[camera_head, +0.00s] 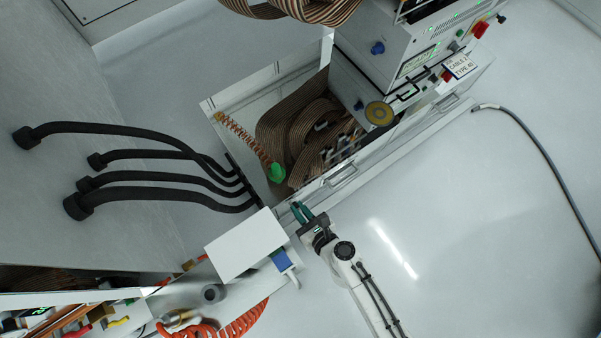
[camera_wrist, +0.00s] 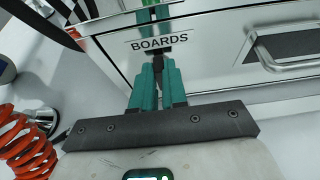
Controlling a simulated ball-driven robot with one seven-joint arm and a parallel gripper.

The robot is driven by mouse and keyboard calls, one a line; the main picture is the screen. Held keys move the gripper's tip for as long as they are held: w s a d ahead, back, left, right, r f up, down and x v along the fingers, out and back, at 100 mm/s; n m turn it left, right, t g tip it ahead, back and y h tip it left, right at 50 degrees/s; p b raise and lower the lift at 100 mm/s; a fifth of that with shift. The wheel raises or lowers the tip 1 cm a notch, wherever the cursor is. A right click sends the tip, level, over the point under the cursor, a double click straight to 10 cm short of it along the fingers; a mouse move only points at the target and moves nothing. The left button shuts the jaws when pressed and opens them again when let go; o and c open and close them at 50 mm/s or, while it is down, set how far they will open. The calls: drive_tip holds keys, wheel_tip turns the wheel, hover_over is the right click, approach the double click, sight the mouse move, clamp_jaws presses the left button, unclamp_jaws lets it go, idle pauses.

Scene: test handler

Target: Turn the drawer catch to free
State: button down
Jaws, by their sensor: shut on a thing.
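The drawer (camera_wrist: 212,75) has a glossy light front with the label BOARDS and fills the upper part of the wrist view; it also shows in the head view (camera_head: 322,190). The drawer catch (camera_wrist: 158,53) is a small dark piece just below the label. My gripper (camera_wrist: 158,68) has green fingers closed on the catch at the drawer front. In the head view my gripper (camera_head: 298,211) is at the left end of the drawer front. The fingers hide most of the catch, so I cannot tell which way it is turned.
A bar handle (camera_wrist: 285,58) sticks out right of the catch. An orange coiled hose (camera_wrist: 25,145) is at the lower left of the wrist view. In the head view, ribbon cables (camera_head: 315,125) lie behind the drawer front, and a white box (camera_head: 245,245) is left of my gripper.

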idle(0.3)
drive_tip(key=shift+s+a+f+n+t+h+b, duration=0.25)
drive_tip(key=shift+n+t+h+b, duration=0.6)
drive_tip(key=shift+n, duration=1.4)
drive_tip(key=shift+s+a+f+n+t+h+b, duration=0.1)
drive_tip(key=shift+a+f+n+t+h+b, duration=0.35)
drive_tip(key=shift+n+t, duration=1.3)
drive_tip(key=shift+s+a+f+n+t+h+b, duration=0.2)
drive_tip(key=shift+n+t+h+b, duration=0.5)
drive_tip(key=shift+n, duration=2)
drive_tip(key=shift+d+f, duration=0.1)
drive_tip(key=c, duration=1.2)
unclamp_jaws()
drive_tip(key=shift+o, duration=0.2)
drive_tip(key=shift+s, duration=0.1)
drive_tip(key=s+d+p, duration=0.1)
drive_tip(key=s+d, duration=0.1)
drive_tip(key=s, duration=0.8)
drive_tip(key=shift+s, duration=0.2)
